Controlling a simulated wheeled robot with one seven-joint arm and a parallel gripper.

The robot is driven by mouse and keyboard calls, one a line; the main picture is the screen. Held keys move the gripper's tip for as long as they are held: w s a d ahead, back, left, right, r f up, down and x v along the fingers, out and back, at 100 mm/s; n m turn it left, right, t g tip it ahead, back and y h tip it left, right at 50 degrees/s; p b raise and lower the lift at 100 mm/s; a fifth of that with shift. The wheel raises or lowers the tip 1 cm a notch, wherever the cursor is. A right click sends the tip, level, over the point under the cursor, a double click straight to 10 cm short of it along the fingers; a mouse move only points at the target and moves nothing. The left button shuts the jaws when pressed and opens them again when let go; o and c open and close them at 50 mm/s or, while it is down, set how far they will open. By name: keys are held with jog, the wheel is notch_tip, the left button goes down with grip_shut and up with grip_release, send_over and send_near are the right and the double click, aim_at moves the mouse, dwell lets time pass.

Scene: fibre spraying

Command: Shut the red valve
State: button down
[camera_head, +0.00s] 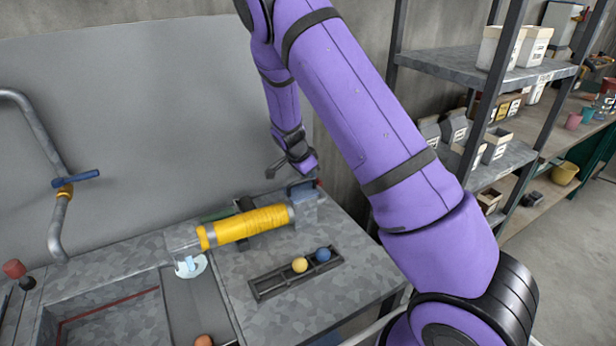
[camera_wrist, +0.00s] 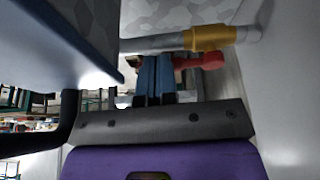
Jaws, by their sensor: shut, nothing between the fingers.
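The red valve handle (camera_wrist: 198,61) shows in the wrist view beside a yellow fitting (camera_wrist: 212,38) on a grey pipe. My gripper (camera_wrist: 155,82) is shut with nothing between its blue fingers. Its fingertips are just left of the red handle and look close to it; I cannot tell if they touch. In the head view my arm's end hangs behind the bench's right side, beyond a grey box; the fingers are not clear there. A small red spot (camera_head: 319,183) shows beside that box, perhaps part of the valve.
A yellow wound cylinder (camera_head: 245,226) lies on the bench by the grey box (camera_head: 304,208). A rack (camera_head: 270,284) holds a yellow and a blue ball. A blue-handled valve (camera_head: 76,180) is on the left pipe. Shelves (camera_head: 440,62) stand right. In the wrist view a large block is close at left.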

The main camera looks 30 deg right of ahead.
jog(key=shift+s+d+n, duration=0.1)
jog(key=shift+d+n, duration=0.2)
jog(key=shift+n, duration=0.4)
jog(key=shift+s+d+n+t, duration=0.15)
jog(key=shift+d+n+t, duration=0.2)
jog(key=shift+d+n, duration=0.4)
jog(key=shift+s+d+n+t, duration=0.1)
jog(key=shift+d+n+t, duration=0.25)
jog(key=shift+d+n, duration=0.35)
jog(key=w+d+n+t+y, duration=0.1)
jog(key=w+d+n, duration=0.2)
jog(key=d, duration=0.2)
jog(key=shift+w, duration=0.2)
jog(key=shift+w+d, duration=0.1)
dwell(0.5)
jog(key=v, duration=1)
jog(key=shift+r, duration=0.35)
